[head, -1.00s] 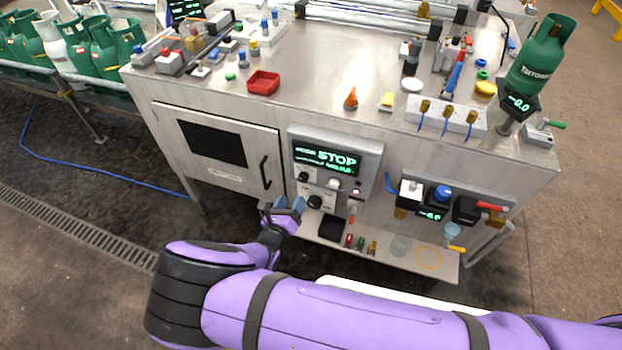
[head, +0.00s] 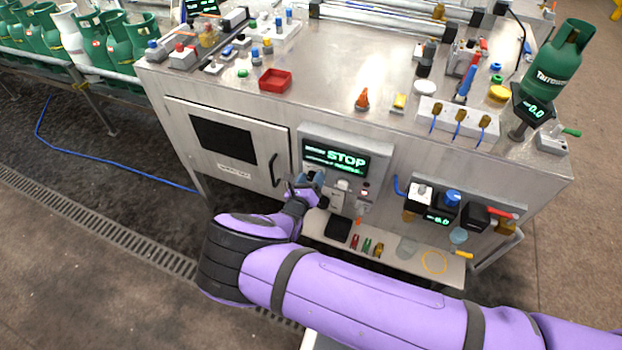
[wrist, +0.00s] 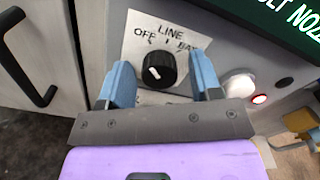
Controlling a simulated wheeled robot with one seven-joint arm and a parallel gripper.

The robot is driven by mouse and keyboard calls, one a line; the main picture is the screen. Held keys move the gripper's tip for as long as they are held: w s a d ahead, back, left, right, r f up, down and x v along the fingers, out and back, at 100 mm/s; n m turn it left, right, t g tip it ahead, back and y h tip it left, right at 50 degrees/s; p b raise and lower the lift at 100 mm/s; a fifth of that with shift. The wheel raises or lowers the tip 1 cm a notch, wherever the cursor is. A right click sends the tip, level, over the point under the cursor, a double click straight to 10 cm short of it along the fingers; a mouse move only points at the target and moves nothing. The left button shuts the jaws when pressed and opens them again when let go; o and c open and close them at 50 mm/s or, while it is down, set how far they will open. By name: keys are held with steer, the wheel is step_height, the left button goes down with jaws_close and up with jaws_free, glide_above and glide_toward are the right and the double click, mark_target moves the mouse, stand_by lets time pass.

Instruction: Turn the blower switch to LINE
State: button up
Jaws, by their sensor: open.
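The blower switch (wrist: 158,70) is a round black knob on a white plate (wrist: 140,32) marked OFF, LINE and a partly hidden third word starting BA. Its short white mark tilts to the upper left, toward OFF. My gripper (wrist: 160,62) is open, with one blue finger left of the knob and one right of it. Both fingers look apart from the knob. In the head view my gripper (head: 311,178) is at the left of the control panel (head: 376,160), below the STOP display (head: 336,159), and hides the knob there.
A white button (wrist: 239,85) and a lit red lamp (wrist: 260,99) sit right of the switch. A black door handle (wrist: 22,60) is on the left. Below the panel, a shelf (head: 395,258) holds a black pad and small coloured items.

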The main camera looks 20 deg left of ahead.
steer(key=shift+w, duration=0.1)
steer(key=c, duration=0.9)
steer(key=shift+c, duration=0.2)
steer(key=shift+m, duration=0.4)
steer(key=m, duration=0.3)
steer(key=shift+m, duration=0.3)
steer(key=shift+a+m, duration=0.1)
steer(key=shift+m, duration=2.1)
steer(key=o, duration=0.9)
